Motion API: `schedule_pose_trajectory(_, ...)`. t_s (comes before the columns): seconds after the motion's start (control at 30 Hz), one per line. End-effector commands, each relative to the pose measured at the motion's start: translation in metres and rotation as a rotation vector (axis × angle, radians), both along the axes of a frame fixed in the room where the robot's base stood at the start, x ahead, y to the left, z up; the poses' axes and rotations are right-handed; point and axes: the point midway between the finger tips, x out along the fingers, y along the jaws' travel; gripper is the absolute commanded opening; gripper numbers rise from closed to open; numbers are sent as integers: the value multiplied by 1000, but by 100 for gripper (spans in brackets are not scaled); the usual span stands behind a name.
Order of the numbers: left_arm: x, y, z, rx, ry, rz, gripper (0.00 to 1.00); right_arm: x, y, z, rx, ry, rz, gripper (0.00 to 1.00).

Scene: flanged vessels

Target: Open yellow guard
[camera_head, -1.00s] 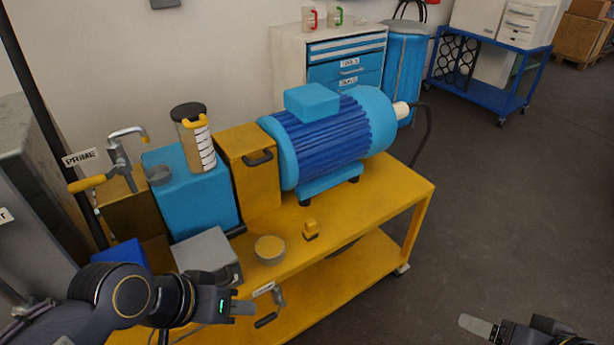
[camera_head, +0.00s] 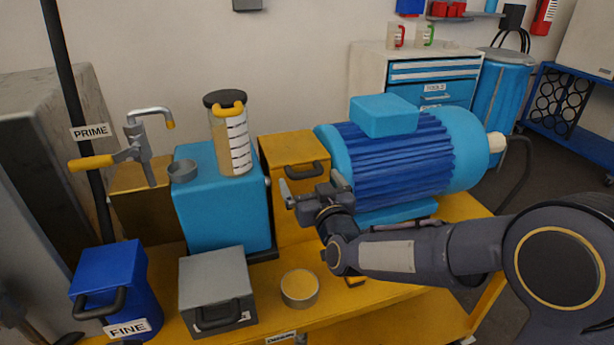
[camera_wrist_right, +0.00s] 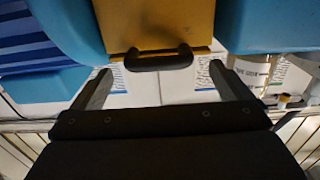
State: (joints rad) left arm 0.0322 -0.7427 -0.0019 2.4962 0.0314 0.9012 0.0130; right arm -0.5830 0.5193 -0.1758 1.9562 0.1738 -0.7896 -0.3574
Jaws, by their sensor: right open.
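The yellow guard (camera_head: 290,151) is a box-shaped cover with a black handle (camera_head: 303,171) on its front, between the blue pump box and the blue motor. It looks closed. My right gripper (camera_head: 311,186) is open and empty just in front of the guard, near the handle. In the right wrist view the guard (camera_wrist_right: 155,22) fills the top middle. Its handle (camera_wrist_right: 158,60) lies sideways just beyond the gap between the two open fingertips (camera_wrist_right: 160,75), with no visible contact. My left gripper is not in view.
The blue motor (camera_head: 400,160) stands close on the right of the guard. The blue box (camera_head: 215,205) with a clear cylinder (camera_head: 231,135) stands on its left. A grey box (camera_head: 217,280), a round tin (camera_head: 300,287) and a blue FINE container (camera_head: 112,285) sit in front.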

Motion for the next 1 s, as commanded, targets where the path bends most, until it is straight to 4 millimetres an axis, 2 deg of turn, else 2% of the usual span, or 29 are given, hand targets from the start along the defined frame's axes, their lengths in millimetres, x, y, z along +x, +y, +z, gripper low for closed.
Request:
schedule_pose_trajectory(0.1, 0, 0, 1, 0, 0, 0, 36, 18, 6, 0, 0, 1, 0, 98)
schedule_pose_trajectory(0.23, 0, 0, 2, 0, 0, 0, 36, 31, 10, -1, 0, 2, 0, 98)
schedule_pose_trajectory(0.6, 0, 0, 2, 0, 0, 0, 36, 37, 11, -1, 0, 2, 0, 97)
schedule_pose_trajectory(1.0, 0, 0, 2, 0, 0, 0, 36, 36, 11, 0, 1, 3, 0, 44)
